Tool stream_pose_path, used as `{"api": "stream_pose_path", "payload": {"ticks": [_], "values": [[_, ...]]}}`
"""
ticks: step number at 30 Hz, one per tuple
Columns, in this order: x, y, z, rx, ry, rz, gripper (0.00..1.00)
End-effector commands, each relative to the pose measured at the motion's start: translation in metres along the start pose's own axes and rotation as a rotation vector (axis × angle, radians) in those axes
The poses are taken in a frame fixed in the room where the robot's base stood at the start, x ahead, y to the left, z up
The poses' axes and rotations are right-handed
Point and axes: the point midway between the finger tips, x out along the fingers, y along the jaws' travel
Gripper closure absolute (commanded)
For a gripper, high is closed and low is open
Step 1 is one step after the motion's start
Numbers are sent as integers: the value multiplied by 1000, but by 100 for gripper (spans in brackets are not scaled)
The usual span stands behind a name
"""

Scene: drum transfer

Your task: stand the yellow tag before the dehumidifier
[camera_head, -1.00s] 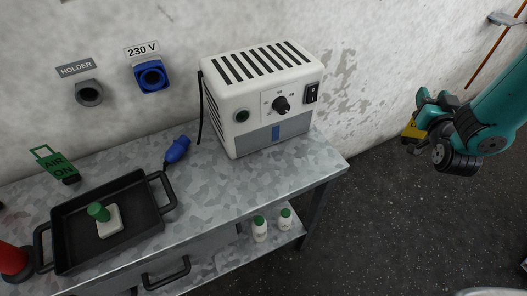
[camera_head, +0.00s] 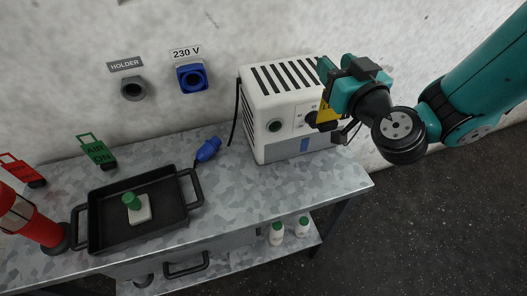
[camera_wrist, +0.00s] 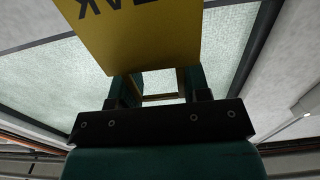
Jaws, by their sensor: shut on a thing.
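The dehumidifier (camera_head: 270,104) is a white box with black vent slots on top, a green round fitting and a blue-marked grey front strip. It stands at the back right of the metal bench, against the wall. My gripper (camera_head: 331,98) is shut on the yellow tag (camera_head: 326,112) and holds it up at the right part of the dehumidifier, overlapping its front in the head view. The dehumidifier's knob and switch are mostly hidden behind them. In the wrist view the tag (camera_wrist: 140,35) is between the fingers, with dark lettering upside down and partly cut off.
The metal bench (camera_head: 235,203) has bare room before the dehumidifier. A black tray (camera_head: 98,216) holds a green-knobbed white piece. A blue plug (camera_head: 208,149), a green tag (camera_head: 97,150), a red tag (camera_head: 20,168) and a red lamp (camera_head: 38,226) stand or lie left. Bottles (camera_head: 277,235) sit below.

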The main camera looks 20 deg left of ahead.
Motion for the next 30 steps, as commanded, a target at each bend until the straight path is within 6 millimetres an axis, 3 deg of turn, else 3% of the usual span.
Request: {"api": "stream_pose_path", "payload": {"ticks": [4,8,24,30], "values": [[0,1,5,1,1,2,100],[0,2,22,-1,0,3,100],[0,2,137,1,1,3,100],[0,2,160,0,2,3,100]]}}
